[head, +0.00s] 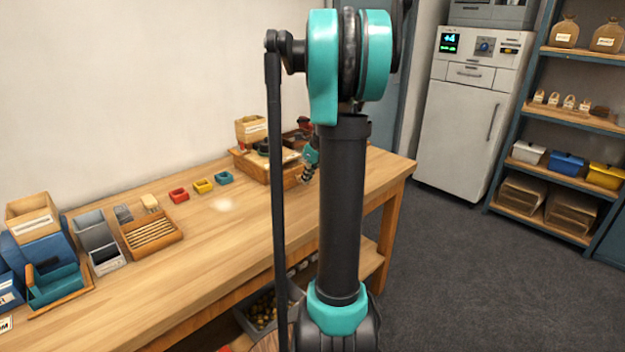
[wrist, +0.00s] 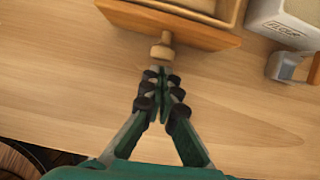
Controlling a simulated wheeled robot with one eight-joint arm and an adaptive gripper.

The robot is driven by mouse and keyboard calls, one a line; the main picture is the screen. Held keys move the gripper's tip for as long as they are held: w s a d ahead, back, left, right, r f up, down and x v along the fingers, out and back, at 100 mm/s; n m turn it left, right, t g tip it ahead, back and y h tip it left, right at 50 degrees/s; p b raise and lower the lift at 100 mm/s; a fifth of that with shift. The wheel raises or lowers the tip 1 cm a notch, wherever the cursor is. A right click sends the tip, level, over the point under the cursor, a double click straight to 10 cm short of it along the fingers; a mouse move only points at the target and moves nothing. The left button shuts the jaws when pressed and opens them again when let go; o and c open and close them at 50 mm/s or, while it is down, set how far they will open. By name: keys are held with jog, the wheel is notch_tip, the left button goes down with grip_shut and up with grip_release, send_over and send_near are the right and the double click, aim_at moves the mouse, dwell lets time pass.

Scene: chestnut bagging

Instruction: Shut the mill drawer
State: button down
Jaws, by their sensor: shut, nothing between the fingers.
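The wooden mill (head: 250,163) stands at the far end of the workbench, against the wall. In the wrist view, the mill drawer (wrist: 150,20) is at the top, its front facing my gripper, with a pale interior showing behind the front. The drawer's round wooden knob (wrist: 162,51) sticks out toward me. My gripper (wrist: 160,73) is shut and empty, its fingertips right in front of the knob. I cannot tell whether they touch it. In the head view my gripper (head: 308,168) is beside the mill, partly hidden by my arm.
A white flour container (wrist: 285,22) and a grey metal piece with a handle (wrist: 290,68) lie right of the drawer. Red, yellow and teal small trays (head: 202,186) sit left of the mill on the bench (head: 225,235). Bare bench top lies below the drawer.

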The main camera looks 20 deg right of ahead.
aim_at(285, 173)
jog(key=shift+w+a, duration=0.1)
jog(key=shift+w, duration=0.15)
jog(key=w+a, duration=0.1)
jog(key=w, duration=0.4)
jog(key=w+a, duration=0.1)
jog(key=w, duration=0.1)
jog(key=shift+w+a, duration=0.2)
jog(key=shift+a, duration=0.15)
jog(key=shift+r, duration=0.1)
